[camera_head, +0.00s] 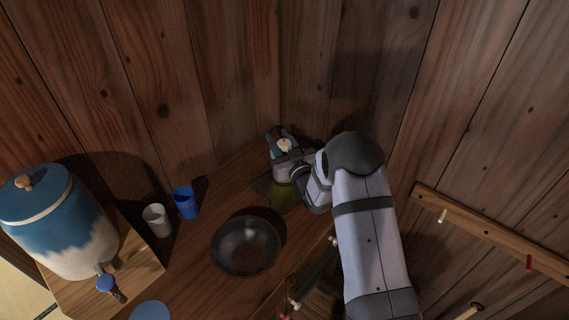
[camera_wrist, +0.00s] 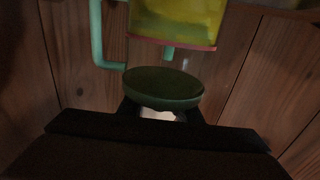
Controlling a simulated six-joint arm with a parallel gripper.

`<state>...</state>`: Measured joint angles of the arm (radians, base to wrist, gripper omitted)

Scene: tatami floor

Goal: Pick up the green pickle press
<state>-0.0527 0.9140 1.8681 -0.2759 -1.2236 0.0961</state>
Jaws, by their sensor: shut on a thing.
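The green pickle press (camera_head: 283,195) is at the back corner of the wooden counter, with its yellow-green body low and teal parts higher up. My gripper (camera_head: 287,156) is at its upper part and hides some of it. In the wrist view the yellow-green body (camera_wrist: 180,20) has a pinkish rim, with a teal handle at its left and a dark green disc below it in the picture. My gripper (camera_wrist: 160,114) is shut on a pale part of the press beside that disc. I cannot tell whether the press touches the counter.
A dark bowl (camera_head: 246,246) stands in front of the press. A blue cup (camera_head: 186,202) and a white cup (camera_head: 157,220) stand to the left. A large blue-and-white dispenser (camera_head: 62,222) is at far left. Wooden walls close in behind, and a peg rail (camera_head: 490,232) runs at right.

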